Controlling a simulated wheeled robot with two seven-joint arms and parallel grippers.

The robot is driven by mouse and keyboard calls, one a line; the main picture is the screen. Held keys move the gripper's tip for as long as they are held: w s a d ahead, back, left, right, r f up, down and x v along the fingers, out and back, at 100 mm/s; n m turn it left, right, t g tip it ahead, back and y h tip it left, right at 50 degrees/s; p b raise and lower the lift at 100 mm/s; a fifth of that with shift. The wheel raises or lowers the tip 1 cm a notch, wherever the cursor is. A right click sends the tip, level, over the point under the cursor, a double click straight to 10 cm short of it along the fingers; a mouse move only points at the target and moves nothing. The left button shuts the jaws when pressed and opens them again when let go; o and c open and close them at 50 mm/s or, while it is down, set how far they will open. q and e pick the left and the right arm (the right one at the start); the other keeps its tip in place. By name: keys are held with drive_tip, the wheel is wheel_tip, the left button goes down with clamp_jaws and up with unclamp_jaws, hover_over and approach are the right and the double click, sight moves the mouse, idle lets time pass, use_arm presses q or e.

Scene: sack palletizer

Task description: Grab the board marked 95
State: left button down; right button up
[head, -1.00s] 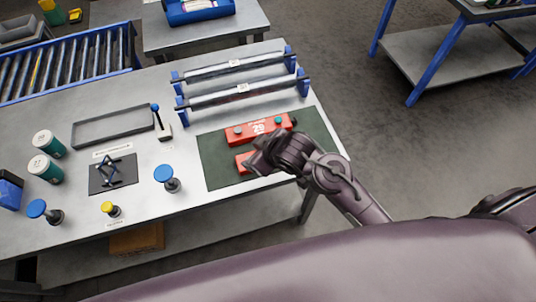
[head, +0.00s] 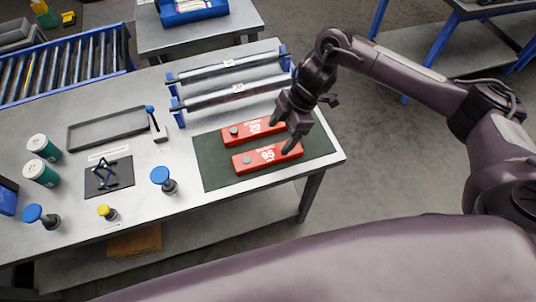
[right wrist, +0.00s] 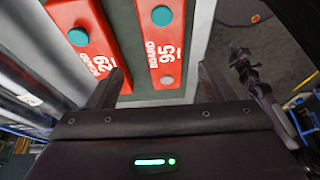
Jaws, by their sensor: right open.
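The red board marked 95 (head: 266,157) lies flat on the dark green mat (head: 215,171) at the right of the table. In the right wrist view the board marked 95 (right wrist: 162,45) shows between my open fingers, with a teal knob and a grey one on it. My right gripper (head: 281,138) is open above the right ends of both boards. It holds nothing. My left gripper is not seen.
Two rollers (head: 228,95) on blue brackets stand behind the mat. A blue-topped knob (head: 161,176), a grey tray (head: 105,127) and two green-and-white cans (head: 38,172) are to the left. The mat's right part is clear.

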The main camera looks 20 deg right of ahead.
sight(268, 153)
drive_tip(key=x, duration=0.2)
drive_tip(key=p+x, duration=0.1)
drive_tip(key=x, duration=0.1)
drive_tip(key=p+x, duration=0.1)
drive_tip(key=x, duration=0.1)
drive_tip(key=shift+s+a+f, duration=0.1)
drive_tip(key=shift+s+a, duration=0.3)
drive_tip(key=shift+a, duration=0.05)
drive_tip(key=shift+a+f, duration=0.1)
drive_tip(key=shift+f, duration=0.3)
drive_tip(key=shift+w, duration=0.1)
drive_tip(key=c, duration=1.2)
